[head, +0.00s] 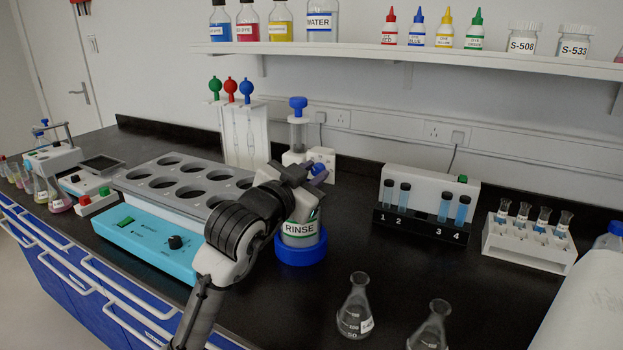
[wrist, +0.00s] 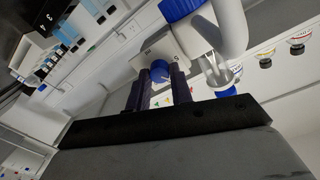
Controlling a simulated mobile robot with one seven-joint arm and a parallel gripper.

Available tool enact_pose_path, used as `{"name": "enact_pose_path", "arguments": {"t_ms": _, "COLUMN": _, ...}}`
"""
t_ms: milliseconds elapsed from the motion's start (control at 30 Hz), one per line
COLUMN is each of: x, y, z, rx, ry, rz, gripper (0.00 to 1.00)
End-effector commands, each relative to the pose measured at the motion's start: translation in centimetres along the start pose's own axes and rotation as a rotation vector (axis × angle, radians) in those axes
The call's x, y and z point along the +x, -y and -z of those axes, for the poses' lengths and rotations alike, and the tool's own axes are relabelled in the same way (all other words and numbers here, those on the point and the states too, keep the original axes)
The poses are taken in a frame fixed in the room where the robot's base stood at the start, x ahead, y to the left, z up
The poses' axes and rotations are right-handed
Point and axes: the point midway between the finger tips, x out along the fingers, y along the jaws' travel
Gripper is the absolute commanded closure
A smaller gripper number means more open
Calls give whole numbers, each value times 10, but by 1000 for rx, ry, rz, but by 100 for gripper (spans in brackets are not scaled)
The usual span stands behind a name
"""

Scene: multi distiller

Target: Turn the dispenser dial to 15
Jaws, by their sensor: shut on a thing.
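The dispenser is mounted on the bottle labelled RINSE (head: 300,229), which stands in a blue base on the black bench. It has a blue plunger top (head: 298,103) over a clear cylinder. Its round blue dial (wrist: 160,71) sits on a white plate (wrist: 150,58) with small marks; I cannot read the setting. In the wrist view my gripper (wrist: 160,86) has its two dark fingers on either side of the dial, shut on it. In the head view my gripper (head: 312,177) is at the dispenser's front right and hides part of the bottle.
A white spout (wrist: 232,25) runs close beside my fingers in the wrist view. A blue heater with a grey block (head: 190,183) stands left. Two flasks (head: 355,308) stand front right. Test-tube holders (head: 425,225) are at right. A bottle shelf (head: 400,50) hangs above.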

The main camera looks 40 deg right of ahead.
Motion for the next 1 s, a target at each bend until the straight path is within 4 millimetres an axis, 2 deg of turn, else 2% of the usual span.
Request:
{"name": "enact_pose_path", "arguments": {"t_ms": 600, "x": 0, "y": -2, "z": -2, "rx": 478, "ry": 19, "rz": -6, "gripper": 100}}
{"name": "enact_pose_path", "arguments": {"t_ms": 1000, "x": 0, "y": -2, "z": 0, "rx": 599, "ry": 25, "rz": -7, "gripper": 100}}
